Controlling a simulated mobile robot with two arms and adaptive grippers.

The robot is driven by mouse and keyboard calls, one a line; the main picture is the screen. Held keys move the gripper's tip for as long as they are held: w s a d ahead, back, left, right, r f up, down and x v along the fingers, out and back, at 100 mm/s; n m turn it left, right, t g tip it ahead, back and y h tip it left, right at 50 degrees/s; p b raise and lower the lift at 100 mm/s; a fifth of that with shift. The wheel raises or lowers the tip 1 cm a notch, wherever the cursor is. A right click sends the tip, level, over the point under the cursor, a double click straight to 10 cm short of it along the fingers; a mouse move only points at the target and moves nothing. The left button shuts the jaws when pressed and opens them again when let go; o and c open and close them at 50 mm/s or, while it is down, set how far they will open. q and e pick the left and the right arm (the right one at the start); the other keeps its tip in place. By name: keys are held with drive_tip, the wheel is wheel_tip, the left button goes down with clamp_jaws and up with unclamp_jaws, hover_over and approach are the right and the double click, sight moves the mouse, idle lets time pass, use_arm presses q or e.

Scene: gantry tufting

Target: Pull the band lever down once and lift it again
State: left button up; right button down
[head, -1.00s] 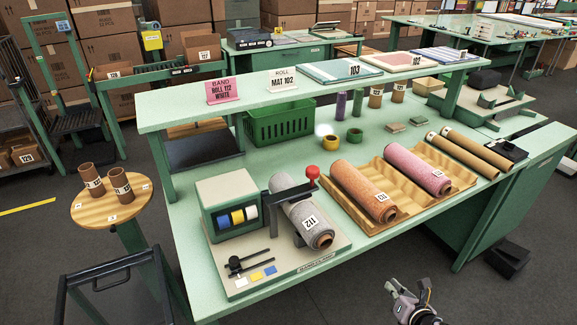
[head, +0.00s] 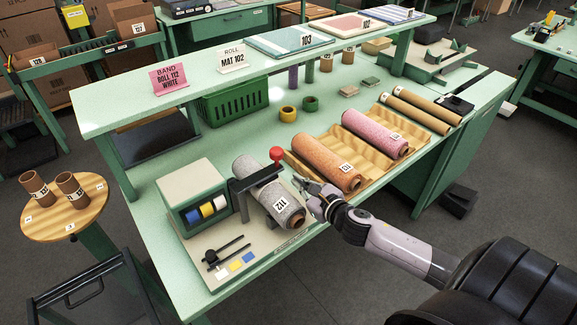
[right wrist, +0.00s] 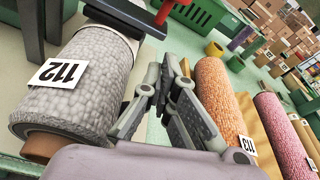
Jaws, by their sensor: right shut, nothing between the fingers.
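The band lever is a dark arm with a red ball knob (head: 277,154), raised above the grey roll 112 (head: 268,190) on the banding machine (head: 190,190). In the right wrist view the red knob (right wrist: 164,10) shows partly at the top edge, with roll 112 (right wrist: 80,85) at the left. My right gripper (head: 310,188) is shut and empty, just right of roll 112 and in front of the lever, apart from the knob. Its fingers (right wrist: 168,78) point toward the bench in the right wrist view. My left gripper is not in view.
An orange roll (head: 325,160) and a pink roll (head: 375,134) lie in a wavy tray right of my gripper. White, yellow and blue spools sit in the machine's front. A small black selector (head: 226,254) stands beside colour patches. A pink sign (head: 169,79) reads Band Roll 112 White.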

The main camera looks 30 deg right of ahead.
drive_tip(key=w+r+p, duration=0.1)
drive_tip(key=w, duration=0.1)
drive_tip(key=w+a+r+p, duration=0.1)
drive_tip(key=r+p, duration=0.1)
drive_tip(key=shift+w+a, duration=0.1)
drive_tip(key=shift+w, duration=0.25)
